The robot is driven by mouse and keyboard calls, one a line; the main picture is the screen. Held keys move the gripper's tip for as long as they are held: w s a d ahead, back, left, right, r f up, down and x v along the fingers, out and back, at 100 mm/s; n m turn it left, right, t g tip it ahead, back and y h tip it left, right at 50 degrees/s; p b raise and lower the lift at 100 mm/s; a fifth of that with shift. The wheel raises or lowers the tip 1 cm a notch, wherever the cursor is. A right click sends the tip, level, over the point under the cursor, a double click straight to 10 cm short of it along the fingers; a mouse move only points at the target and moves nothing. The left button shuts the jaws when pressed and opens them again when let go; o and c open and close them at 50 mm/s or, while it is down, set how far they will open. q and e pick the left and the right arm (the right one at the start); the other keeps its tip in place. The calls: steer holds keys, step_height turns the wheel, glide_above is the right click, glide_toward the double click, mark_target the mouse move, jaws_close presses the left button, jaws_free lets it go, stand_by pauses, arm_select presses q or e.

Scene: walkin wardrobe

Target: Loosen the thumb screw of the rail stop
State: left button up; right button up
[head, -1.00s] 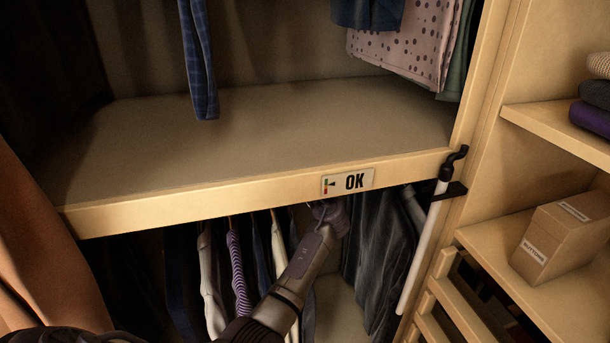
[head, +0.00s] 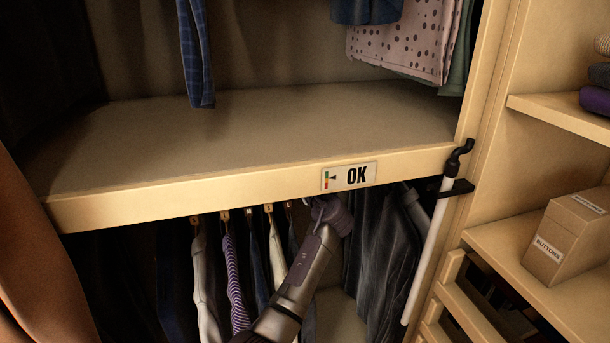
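I cannot make out the rail stop or its thumb screw. The area behind the shelf's front board (head: 240,187) is hidden. My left arm comes up from the bottom, and its gripper (head: 328,208) reaches up under the board, below the OK sign (head: 349,176). The fingers are hidden by the board and the wrist, so I cannot see whether they hold anything. My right gripper is not in view.
Clothes on hangers (head: 232,270) hang left of my arm, and dark trousers (head: 382,250) hang close on its right. A white rod with a black hook (head: 432,245) stands at the right upright. A buttons box (head: 568,238) sits on a side shelf.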

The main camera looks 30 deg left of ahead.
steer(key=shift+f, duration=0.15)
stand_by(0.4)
arm_select(q)
steer(key=o, duration=1.2)
steer(key=shift+c, duration=0.2)
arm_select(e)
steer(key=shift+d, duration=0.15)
arm_select(q)
steer(key=shift+d, duration=0.1)
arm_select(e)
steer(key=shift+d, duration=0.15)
arm_select(q)
steer(key=v, duration=1.2)
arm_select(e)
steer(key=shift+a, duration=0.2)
arm_select(q)
steer(key=shift+w, duration=0.1)
